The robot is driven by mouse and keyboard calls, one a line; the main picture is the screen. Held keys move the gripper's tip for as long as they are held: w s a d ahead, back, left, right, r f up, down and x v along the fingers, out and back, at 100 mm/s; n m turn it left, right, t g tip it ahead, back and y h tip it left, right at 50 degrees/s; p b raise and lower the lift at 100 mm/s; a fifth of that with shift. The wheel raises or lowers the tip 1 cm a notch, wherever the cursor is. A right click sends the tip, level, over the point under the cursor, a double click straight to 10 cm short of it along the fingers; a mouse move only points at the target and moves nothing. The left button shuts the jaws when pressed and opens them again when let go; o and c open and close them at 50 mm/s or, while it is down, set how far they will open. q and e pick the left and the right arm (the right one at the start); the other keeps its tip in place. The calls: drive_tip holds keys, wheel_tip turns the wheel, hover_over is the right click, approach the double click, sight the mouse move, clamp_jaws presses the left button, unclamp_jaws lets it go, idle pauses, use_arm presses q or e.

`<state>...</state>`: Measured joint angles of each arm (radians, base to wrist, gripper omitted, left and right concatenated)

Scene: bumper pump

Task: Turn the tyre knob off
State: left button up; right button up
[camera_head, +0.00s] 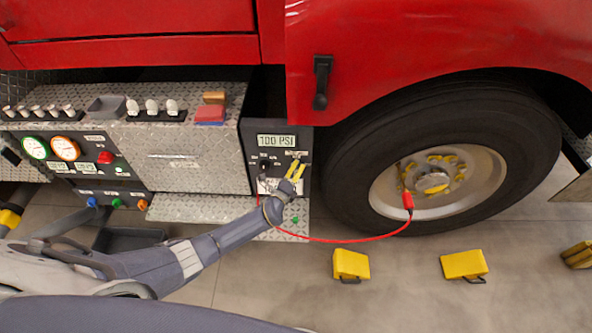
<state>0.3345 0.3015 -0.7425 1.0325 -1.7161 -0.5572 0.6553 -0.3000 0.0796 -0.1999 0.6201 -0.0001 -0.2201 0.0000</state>
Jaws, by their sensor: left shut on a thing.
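The black control panel (252,137) on the truck's side has a lit display (277,141) reading 100 PSI. A small dark knob (264,163) shows on the panel's left half. My left gripper (295,167) has its yellow fingertips at the panel's right half, under a small label, and is shut on what appears to be the tyre knob. The fingers hide that knob, so its setting cannot be read. A red air hose (345,241) runs from below the panel to a red connector (408,201) at the wheel (470,185). My right gripper is not in view.
Yellow wheel chocks (351,264) (463,264) lie on the floor before the tyre. Left of the panel are a metal-plate box (195,155), gauges (66,148) and coloured buttons. A step plate (200,208) sticks out below. The floor in front is mostly clear.

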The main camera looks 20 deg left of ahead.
use_arm(q)
drive_tip(key=shift+d+n, duration=0.2)
drive_tip(key=shift+n, duration=0.3)
idle(0.4)
drive_tip(key=o, duration=1.3)
drive_tip(key=shift+c, duration=0.2)
drive_tip(key=shift+s+a, duration=0.2)
drive_tip(key=shift+s, duration=0.25)
drive_tip(key=s+a, duration=0.1)
drive_tip(key=s, duration=1)
drive_tip(key=shift+a+r, duration=0.15)
drive_tip(key=shift+r, duration=0.05)
